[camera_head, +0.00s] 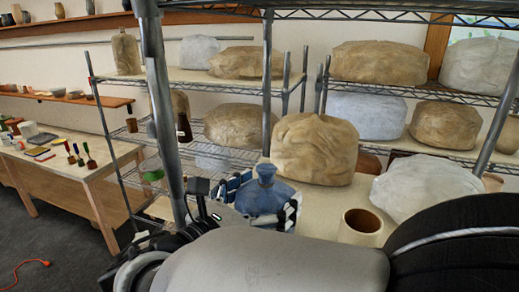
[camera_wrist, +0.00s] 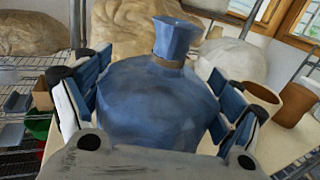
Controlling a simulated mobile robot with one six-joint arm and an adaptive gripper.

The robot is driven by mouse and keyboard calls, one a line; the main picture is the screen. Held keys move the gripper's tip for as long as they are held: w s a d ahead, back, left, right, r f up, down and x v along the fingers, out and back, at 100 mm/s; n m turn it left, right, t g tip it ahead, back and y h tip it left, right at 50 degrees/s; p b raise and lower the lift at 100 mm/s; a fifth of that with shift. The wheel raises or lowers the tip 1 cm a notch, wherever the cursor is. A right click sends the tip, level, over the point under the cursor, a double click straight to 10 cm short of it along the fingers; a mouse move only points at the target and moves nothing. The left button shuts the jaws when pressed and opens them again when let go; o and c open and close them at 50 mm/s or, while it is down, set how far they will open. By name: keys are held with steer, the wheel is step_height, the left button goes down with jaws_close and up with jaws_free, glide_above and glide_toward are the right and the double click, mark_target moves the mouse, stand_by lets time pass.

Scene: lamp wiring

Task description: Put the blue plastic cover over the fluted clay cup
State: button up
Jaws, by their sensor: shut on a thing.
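The blue plastic cover (camera_head: 265,181) is rounded, with a narrow gathered neck tied by a brown band, which shows in the wrist view (camera_wrist: 160,95). My gripper (camera_head: 264,198) is shut on it, with a finger pad on each side of its body. The cover is upright at the shelf's near edge; I cannot tell whether its base touches anything. A tan open cup (camera_head: 361,226) stands on the shelf to the right. The wrist view shows an open cup (camera_wrist: 262,97) and a brown pot (camera_wrist: 294,104) at right. Fluting cannot be made out on any of them.
A large wrapped brown bundle (camera_head: 315,150) stands just behind the cover. A pale wrapped bundle (camera_head: 428,187) lies at right. A metal rack post (camera_head: 163,110) rises left of my gripper. A worktable (camera_head: 70,150) with tools is far left. Bare shelf shows around the tan cup.

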steer(key=shift+f, duration=0.3)
steer(key=o, duration=0.9)
